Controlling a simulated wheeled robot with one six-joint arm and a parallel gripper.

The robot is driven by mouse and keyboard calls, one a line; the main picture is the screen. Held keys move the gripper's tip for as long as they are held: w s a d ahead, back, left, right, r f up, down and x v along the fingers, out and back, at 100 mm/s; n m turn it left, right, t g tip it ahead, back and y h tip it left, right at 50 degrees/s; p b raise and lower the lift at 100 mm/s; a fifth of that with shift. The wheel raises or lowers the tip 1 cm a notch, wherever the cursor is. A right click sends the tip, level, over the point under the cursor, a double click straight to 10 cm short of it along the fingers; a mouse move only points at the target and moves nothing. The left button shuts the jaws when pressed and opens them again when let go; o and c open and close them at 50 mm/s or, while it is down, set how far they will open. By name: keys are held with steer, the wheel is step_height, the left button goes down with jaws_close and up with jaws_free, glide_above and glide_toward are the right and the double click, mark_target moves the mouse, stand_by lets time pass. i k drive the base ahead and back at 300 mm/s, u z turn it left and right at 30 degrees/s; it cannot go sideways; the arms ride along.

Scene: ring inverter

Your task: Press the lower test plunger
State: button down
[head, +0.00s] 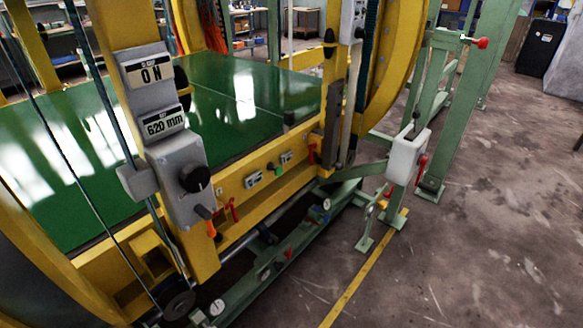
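I cannot tell for certain which part is the lower test plunger. Small fittings sit low on the yellow front beam (270,160), among them a green knob (277,169) between two small labelled plates. Lower down, the green base rail (270,262) carries small round and red parts, too small to make out. A grey control panel (179,195) on the yellow post shows "ON" (151,73) and "620 mm" (165,124). It has a black knob (194,178) and an orange-tipped lever (210,229) below. My gripper is not in view.
A green plate (225,105) lies inside the yellow ring frame. A green stand at right holds a white box (408,156) with a red lever (421,168), and a red knob (482,43) higher up. The concrete floor (480,260) at lower right is open, with a yellow line (362,272).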

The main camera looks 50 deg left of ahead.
mark_target(279, 170)
steer(key=u, duration=0.65)
steer(key=i, duration=1.1)
steer(key=u, duration=0.85)
